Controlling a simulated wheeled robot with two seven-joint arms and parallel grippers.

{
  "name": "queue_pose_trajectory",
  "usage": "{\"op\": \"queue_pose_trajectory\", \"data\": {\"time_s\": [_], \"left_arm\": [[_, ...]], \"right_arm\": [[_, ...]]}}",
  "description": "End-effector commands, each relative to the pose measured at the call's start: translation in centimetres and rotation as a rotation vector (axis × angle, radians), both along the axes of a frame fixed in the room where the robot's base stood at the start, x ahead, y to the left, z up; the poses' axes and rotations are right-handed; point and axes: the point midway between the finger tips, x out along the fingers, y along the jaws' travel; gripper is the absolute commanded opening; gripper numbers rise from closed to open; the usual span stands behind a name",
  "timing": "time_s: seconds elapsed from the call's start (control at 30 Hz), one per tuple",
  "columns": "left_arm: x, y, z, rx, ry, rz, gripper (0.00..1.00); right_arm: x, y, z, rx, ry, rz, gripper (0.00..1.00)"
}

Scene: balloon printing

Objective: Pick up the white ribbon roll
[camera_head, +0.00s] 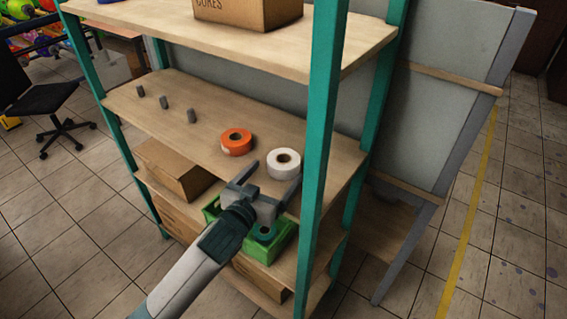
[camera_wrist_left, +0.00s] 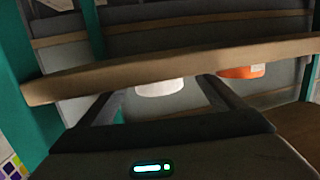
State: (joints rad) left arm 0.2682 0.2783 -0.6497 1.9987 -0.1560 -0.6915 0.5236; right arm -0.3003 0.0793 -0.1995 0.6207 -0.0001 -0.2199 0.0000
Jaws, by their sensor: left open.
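The white ribbon roll (camera_head: 284,163) lies flat on the middle wooden shelf (camera_head: 215,105), near its front right part. It also shows in the left wrist view (camera_wrist_left: 160,88), partly hidden by the shelf edge above it. My left gripper (camera_head: 273,175) is open at the shelf's front, its fingers spread with the roll between or just beyond them. I cannot tell whether they touch it. In the left wrist view the fingers (camera_wrist_left: 163,95) point towards the roll. My right gripper is not in view.
An orange roll (camera_head: 236,142) lies left of the white one. Several grey pegs (camera_head: 165,102) stand further left. A teal post (camera_head: 322,130) rises close to the right of my gripper. A green crate (camera_head: 273,247) sits below, and a cardboard box (camera_head: 248,12) is on the shelf above.

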Motion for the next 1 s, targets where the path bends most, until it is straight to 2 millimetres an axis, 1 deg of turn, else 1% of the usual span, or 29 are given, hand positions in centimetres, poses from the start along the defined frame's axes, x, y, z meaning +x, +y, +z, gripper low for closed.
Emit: {"op": "queue_pose_trajectory", "data": {"time_s": [0.13,0.23,0.43,0.63,1.0], "left_arm": [[0.2,-0.1,0.1,0.000,0.000,0.000,0.89],[0.7,-0.5,0.4,-0.001,0.000,0.000,0.89],[2.7,-1.7,1.0,0.002,-0.001,0.000,0.89],[4.3,-2.5,0.4,0.000,0.000,0.000,0.89],[4.6,-2.6,0.2,0.000,0.000,0.000,0.89]], "right_arm": [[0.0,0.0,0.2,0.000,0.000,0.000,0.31],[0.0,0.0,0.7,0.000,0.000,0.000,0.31],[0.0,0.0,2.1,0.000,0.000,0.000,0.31],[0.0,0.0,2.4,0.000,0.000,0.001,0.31],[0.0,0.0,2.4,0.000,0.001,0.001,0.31]]}}
